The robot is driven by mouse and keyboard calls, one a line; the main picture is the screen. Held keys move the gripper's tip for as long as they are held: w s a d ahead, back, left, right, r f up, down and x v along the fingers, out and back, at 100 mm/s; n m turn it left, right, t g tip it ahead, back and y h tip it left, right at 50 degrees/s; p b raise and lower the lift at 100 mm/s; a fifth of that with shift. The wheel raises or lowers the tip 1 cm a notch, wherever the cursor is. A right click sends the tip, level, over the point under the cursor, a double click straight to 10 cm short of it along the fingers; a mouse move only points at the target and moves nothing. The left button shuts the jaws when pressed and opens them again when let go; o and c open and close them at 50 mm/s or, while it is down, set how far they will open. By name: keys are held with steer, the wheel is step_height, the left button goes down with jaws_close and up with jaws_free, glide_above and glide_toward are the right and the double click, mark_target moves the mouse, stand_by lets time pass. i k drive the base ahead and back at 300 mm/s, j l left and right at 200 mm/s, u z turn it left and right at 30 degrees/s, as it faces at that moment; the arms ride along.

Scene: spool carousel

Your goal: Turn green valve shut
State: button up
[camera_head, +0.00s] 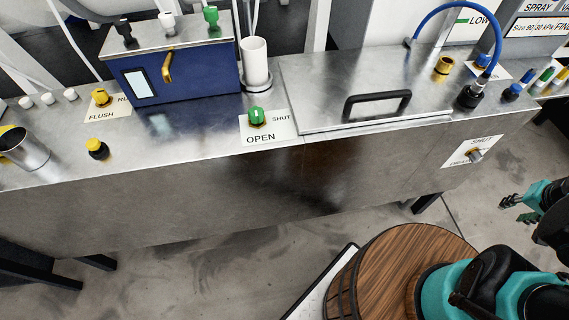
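The green valve (257,116) is a small green knob on a white label plate (268,128) at the front of the steel bench top. The plate reads OPEN at its lower left and SHUT at its upper right. Which way the knob points is too small to tell. My gripper (515,208) is at the right edge, in front of the bench and well away from the valve. Its dark fingertips look apart, with nothing between them. Part of my arm is cut off by the picture edge.
A blue box (190,88) with a yellow handle and a white cylinder (256,62) stand behind the valve. A lid with a black handle (377,102) lies to its right. A yellow FLUSH knob (101,97) is left. A wooden barrel (385,270) stands in front.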

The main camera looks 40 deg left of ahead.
mark_target(256, 114)
steer(key=k+u, duration=0.1)
steer(key=u, duration=0.35)
steer(key=k+u, duration=0.15)
steer(key=u, duration=0.35)
steer(key=j+u, duration=0.15)
steer(key=u, duration=0.3)
steer(key=k+l+u, duration=0.1)
steer(key=l+u, duration=0.15)
steer(key=l, duration=0.15)
steer(key=k+l+u, duration=0.25)
steer(key=l+u, duration=0.25)
steer(key=l, duration=0.2)
steer(key=k+l+u, duration=0.25)
steer(key=k+l, duration=0.2)
steer(key=l, duration=0.2)
